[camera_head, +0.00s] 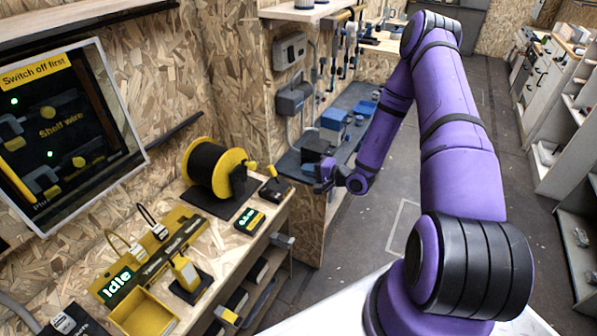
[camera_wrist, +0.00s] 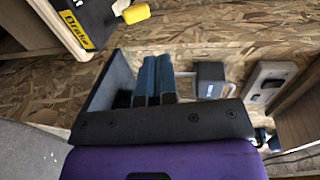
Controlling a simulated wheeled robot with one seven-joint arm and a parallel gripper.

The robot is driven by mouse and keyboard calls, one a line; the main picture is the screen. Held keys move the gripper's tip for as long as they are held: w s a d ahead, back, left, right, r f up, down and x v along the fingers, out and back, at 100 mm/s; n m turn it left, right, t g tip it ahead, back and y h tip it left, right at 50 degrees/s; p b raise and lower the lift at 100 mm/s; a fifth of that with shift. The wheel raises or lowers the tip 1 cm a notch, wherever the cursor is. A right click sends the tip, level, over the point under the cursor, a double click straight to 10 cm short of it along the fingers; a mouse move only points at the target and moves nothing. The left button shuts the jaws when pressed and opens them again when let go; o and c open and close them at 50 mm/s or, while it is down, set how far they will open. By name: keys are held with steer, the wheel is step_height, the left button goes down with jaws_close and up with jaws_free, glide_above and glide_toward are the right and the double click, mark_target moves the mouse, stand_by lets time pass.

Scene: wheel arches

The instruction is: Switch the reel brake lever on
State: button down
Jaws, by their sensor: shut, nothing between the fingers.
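The reel (camera_head: 207,168), a black spool with yellow flanges, stands on the wooden bench at the left in the head view. A small yellow knob (camera_head: 271,170) sticks out at its right side. In the wrist view a yellow knob (camera_wrist: 136,13) on a dark arm shows at the top, beside a yellow label that seems to read Brake (camera_wrist: 76,30). My gripper (camera_head: 326,173) is to the right of the reel, apart from the knob. In the wrist view its blue-grey fingers (camera_wrist: 155,72) are together and empty, below the knob. I cannot tell the lever's setting.
The bench (camera_head: 245,240) holds a yellow tray (camera_head: 145,313), an Idle display (camera_head: 117,287) and a small green readout (camera_head: 249,219). A framed screen (camera_head: 70,125) leans at the left. Grey wall boxes (camera_head: 293,97) are behind my gripper. Open floor (camera_head: 385,215) lies right of the bench.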

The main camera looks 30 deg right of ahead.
steer(key=shift+s+d+r, duration=0.45)
steer(key=shift+s, duration=0.2)
steer(key=shift+s+d+r, duration=0.4)
steer(key=shift+s, duration=0.25)
steer(key=s+a+r+n+g+y, duration=0.1)
steer(key=s+a+r+n+g, duration=0.25)
steer(key=r, duration=0.55)
steer(key=s+a+r+n+g, duration=0.3)
steer(key=a+r+g, duration=0.15)
steer(key=r, duration=0.45)
steer(key=s+a+r+n+g+y, duration=0.1)
steer(key=s+a+r+n+g, duration=0.3)
steer(key=r, duration=0.5)
steer(key=s+d+r+t+h, duration=0.2)
steer(key=s+r+t+h, duration=0.2)
steer(key=s+r+h, duration=0.7)
steer(key=s+r, duration=0.5)
steer(key=s, duration=0.4)
steer(key=shift+s+d+r+n, duration=0.15)
steer(key=shift+r+n, duration=0.1)
steer(key=shift+n, duration=0.1)
